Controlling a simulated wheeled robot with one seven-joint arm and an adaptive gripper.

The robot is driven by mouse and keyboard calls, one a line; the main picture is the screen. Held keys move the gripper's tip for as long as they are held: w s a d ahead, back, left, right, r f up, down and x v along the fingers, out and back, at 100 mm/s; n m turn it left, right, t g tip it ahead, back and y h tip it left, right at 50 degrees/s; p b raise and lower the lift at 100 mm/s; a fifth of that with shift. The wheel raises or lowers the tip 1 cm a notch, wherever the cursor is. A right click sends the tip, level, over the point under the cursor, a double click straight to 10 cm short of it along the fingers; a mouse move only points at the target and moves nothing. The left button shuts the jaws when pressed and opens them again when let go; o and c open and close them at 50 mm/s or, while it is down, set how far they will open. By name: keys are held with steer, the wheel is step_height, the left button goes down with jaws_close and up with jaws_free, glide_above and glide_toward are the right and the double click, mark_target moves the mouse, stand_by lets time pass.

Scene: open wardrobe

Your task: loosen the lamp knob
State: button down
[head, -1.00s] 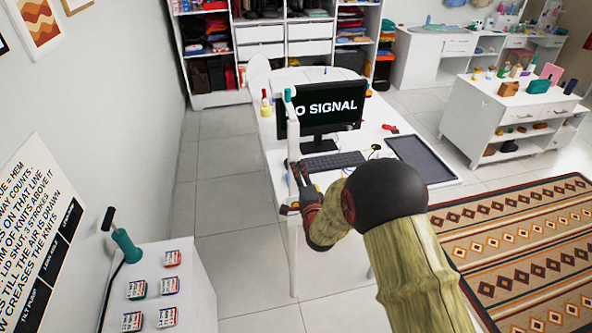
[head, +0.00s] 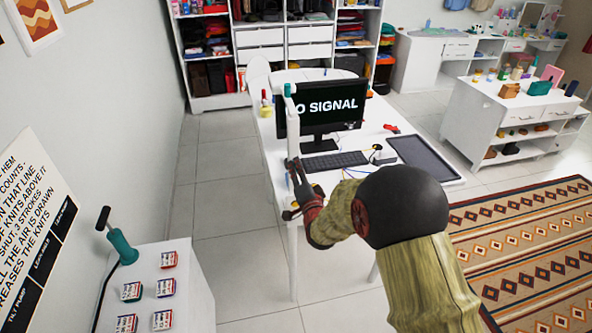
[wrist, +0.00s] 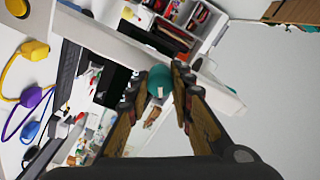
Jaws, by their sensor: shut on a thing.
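The white lamp (head: 292,135) stands at the near left edge of the desk, with a teal part at its top in the head view. In the wrist view its white arm (wrist: 110,45) runs slanting across the picture. The teal lamp knob (wrist: 160,80) with a small white mark sits between my fingertips. My gripper (head: 291,188) is at the lamp's lower part, and its fingers (wrist: 163,88) are shut on the knob from both sides. In the head view the knob is hidden by the fingers.
The white desk (head: 377,128) holds a monitor (head: 322,106), a keyboard (head: 335,161), a dark tray (head: 424,158) and coloured cables.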

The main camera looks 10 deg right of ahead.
steer(key=shift+f+n+b, duration=0.1)
steer(key=shift+n+b, duration=1.75)
steer(key=shift+n, duration=0.95)
steer(key=shift+s+n+b, duration=0.1)
steer(key=shift+n+b, duration=1.7)
steer(key=shift+n, duration=1)
steer(key=c, duration=1.5)
jaws_free()
steer(key=shift+c, duration=0.3)
